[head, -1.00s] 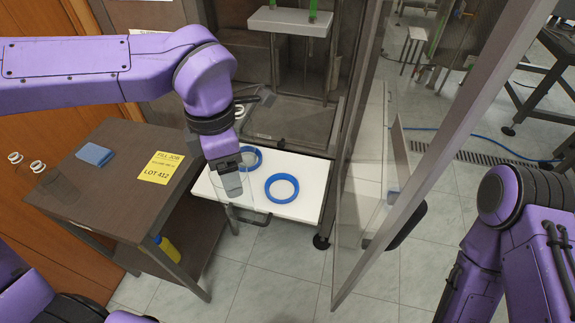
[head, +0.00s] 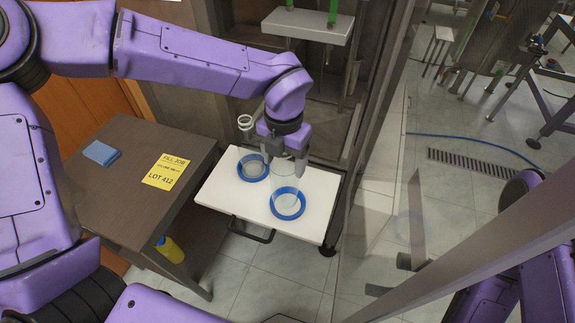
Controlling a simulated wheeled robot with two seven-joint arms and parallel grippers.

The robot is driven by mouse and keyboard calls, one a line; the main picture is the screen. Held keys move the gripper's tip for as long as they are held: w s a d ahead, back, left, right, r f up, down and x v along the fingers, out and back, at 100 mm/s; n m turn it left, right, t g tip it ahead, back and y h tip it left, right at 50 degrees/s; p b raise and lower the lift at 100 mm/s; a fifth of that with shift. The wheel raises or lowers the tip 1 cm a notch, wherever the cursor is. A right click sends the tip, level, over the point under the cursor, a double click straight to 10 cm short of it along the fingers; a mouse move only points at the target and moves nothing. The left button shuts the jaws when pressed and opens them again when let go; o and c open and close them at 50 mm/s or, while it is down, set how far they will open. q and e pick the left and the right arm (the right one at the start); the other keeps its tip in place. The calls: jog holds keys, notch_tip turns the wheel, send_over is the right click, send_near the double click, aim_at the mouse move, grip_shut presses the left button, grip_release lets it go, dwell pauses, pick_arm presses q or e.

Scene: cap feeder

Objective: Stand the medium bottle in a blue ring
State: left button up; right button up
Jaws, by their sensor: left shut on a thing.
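My left gripper (head: 286,158) is shut on a clear, see-through bottle (head: 286,184), held upright over the tray. The bottle's lower end overlaps the right blue ring (head: 288,216) in the head view; I cannot tell whether its base rests on the tray inside the ring. The left blue ring (head: 242,175) has another clear bottle with a pale neck (head: 245,122), which appears to stand in it. The gripper hides the held bottle's top. My right gripper is not in view.
Both rings are on a white tray (head: 222,190) with a dark front handle. A brown side table (head: 140,208) holds a blue cloth (head: 101,153) and a yellow lot card (head: 167,171). A yellow bottle (head: 171,250) is below it. A glass door with a metal frame stands right.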

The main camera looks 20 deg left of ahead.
pick_arm(q)
jog(key=f, duration=0.4)
jog(key=shift+w+d+f, duration=0.1)
jog(key=shift+w+d, duration=0.1)
jog(key=shift+w, duration=0.2)
jog(key=shift+f, duration=0.1)
jog(key=shift+f, duration=0.1)
jog(key=o, duration=1.3)
notch_tip(320, 180, up, 12)
jog(key=shift+r, duration=0.25)
